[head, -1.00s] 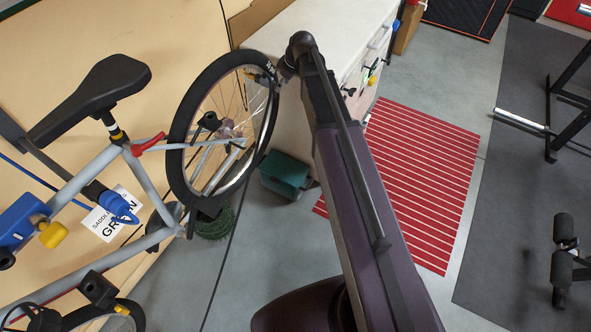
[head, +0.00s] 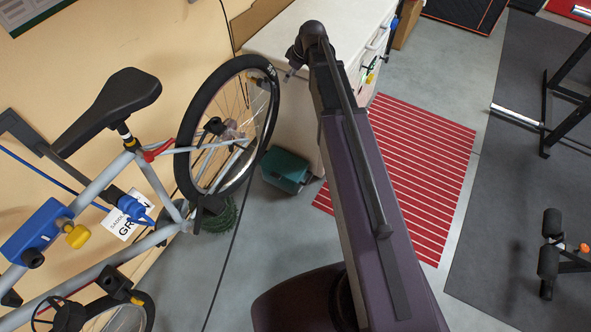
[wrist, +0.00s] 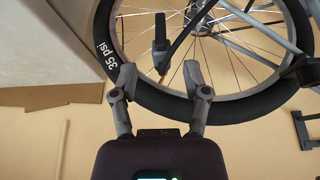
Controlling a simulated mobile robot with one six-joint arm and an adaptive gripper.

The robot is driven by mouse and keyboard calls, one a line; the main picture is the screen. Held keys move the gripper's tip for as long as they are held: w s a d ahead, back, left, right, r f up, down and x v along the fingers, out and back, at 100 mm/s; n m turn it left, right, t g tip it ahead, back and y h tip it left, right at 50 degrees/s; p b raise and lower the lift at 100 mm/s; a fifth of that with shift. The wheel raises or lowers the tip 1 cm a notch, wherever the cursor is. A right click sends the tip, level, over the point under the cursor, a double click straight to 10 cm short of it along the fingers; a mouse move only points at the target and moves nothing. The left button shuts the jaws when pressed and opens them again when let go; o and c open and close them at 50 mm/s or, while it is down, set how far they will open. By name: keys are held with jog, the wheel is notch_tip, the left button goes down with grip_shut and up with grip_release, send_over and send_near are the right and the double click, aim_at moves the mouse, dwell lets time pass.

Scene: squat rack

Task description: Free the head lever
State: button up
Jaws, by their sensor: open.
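A bicycle with a grey frame (head: 98,190) stands along the left wall in the head view. A blue block (head: 38,232) with a yellow knob (head: 77,236) sits on its frame, and a blue fitting (head: 136,207) is nearer the rear wheel. I cannot tell which part is the head lever. My gripper (wrist: 159,80) is open and empty. In the wrist view its fingers are by the tyre (wrist: 240,107), with a small black upright part (wrist: 160,46) beyond them; contact cannot be told. In the head view my gripper (head: 264,80) is small beside the wheel.
A white cabinet (head: 283,38) stands behind the wheel, with a green box (head: 284,168) on the floor beside it. A red striped mat (head: 430,165) lies to the right. A rack (head: 550,110) and padded black rollers (head: 550,255) are at the far right.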

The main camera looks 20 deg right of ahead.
jog(key=s+a+f+m+b, duration=0.1)
jog(key=s+f+m+b, duration=0.1)
jog(key=s+f+b, duration=0.4)
jog(key=s+a+f+m+g+b, duration=0.1)
jog(key=s+f+b, duration=0.5)
jog(key=f+b, duration=1)
jog(key=s+a+f+m+b, duration=0.1)
jog(key=s+f+b, duration=0.4)
jog(key=f+b, duration=0.5)
jog(key=shift+s+f+m+y+b, duration=0.35)
jog(key=shift+m+b, duration=0.2)
jog(key=shift+m, duration=0.25)
dwell(0.6)
jog(key=shift+s+a+f, duration=0.1)
jog(key=shift+s+a, duration=0.05)
dwell(0.5)
jog(key=s+m+g+h+p, duration=0.1)
jog(key=s+m+g+h, duration=0.15)
jog(key=s+h, duration=0.2)
notch_tip(320, 180, up, 21)
jog(key=p, duration=2.1)
jog(key=shift+s+m, duration=0.4)
jog(key=shift+m, duration=0.05)
jog(key=shift+f, duration=0.1)
